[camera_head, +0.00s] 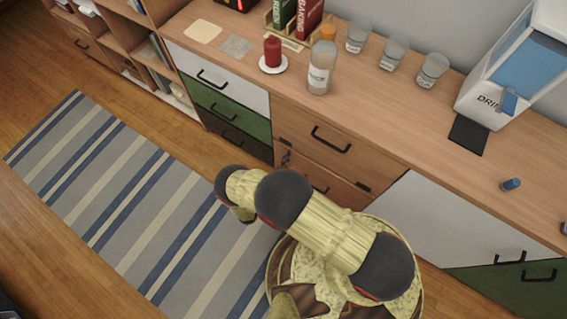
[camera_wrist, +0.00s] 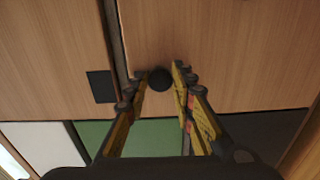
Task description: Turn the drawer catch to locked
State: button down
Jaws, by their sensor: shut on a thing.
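The drawer catch (camera_wrist: 160,79) shows in the wrist view as a dark round knob on a wooden drawer front (camera_wrist: 215,45). My gripper (camera_wrist: 160,76) is shut on it, one finger on each side. Whether the catch is turned to locked cannot be told. A small black plate (camera_wrist: 101,86) sits on the neighbouring wooden front, across the seam. In the head view the wooden drawers (camera_head: 318,140) are closed, and my arm hides part of the lower one. My fingertips cannot be made out there.
White, green and dark drawers (camera_head: 225,75) adjoin on the left. The counter above holds a bottle (camera_head: 320,68), a red candle (camera_head: 272,50), cups and a drink dispenser (camera_head: 515,70). Black handles (camera_head: 330,140) stick out from the fronts. A striped rug (camera_head: 125,200) covers the floor at left.

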jog(key=shift+d+f, duration=0.1)
jog(key=c, duration=1.5)
grip_release()
jog(key=shift+s, duration=0.1)
jog(key=v, duration=1.2)
